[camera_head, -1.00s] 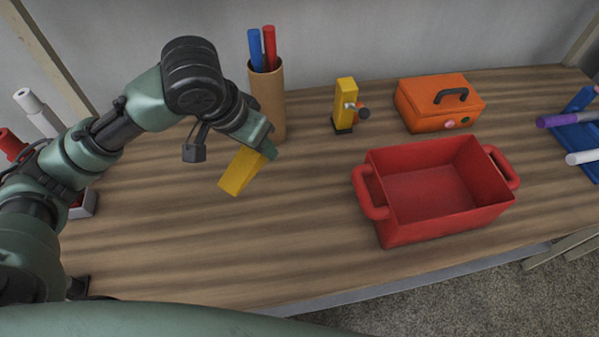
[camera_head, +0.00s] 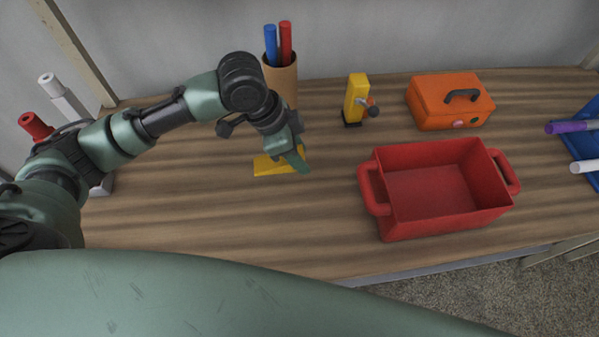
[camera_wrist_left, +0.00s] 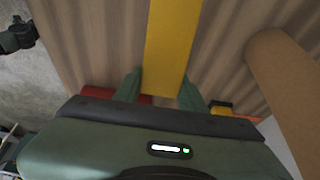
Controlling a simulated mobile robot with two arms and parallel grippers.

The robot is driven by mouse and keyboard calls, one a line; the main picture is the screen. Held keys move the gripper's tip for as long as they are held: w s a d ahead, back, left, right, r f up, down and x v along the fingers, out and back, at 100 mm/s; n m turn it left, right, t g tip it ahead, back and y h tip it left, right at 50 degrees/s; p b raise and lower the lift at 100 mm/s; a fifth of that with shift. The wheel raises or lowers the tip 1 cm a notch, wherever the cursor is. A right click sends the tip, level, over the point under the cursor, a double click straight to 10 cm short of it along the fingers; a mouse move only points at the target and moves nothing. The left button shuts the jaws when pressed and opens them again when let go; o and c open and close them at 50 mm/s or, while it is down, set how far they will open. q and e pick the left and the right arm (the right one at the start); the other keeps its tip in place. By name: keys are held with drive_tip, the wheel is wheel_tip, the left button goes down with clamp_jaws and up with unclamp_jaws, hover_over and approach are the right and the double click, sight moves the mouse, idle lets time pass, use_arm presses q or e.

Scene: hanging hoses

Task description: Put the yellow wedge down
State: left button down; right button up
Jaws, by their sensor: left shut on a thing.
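The yellow wedge (camera_head: 272,164) is low at the wooden table top (camera_head: 230,215) in the head view, lying nearly flat. I cannot tell whether it touches the wood. My left gripper (camera_head: 299,160) is shut on its right end and hides part of it. In the left wrist view the wedge (camera_wrist_left: 172,45) runs away from between the two green fingers (camera_wrist_left: 160,92). My right gripper is not in view.
A red bin (camera_head: 445,209) stands to the right. A brown cup (camera_head: 283,80) with blue and red sticks is behind the gripper. A yellow post (camera_head: 356,97) and an orange box (camera_head: 450,103) stand at the back. The front left of the table is clear.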

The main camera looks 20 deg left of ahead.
sight(305, 181)
use_arm(q)
wheel_tip(305, 181, down, 8)
drive_tip(key=shift+f, duration=0.2)
idle(0.3)
drive_tip(key=shift+f, duration=0.15)
drive_tip(key=c, duration=0.8)
unclamp_jaws()
drive_tip(key=shift+c, duration=0.2)
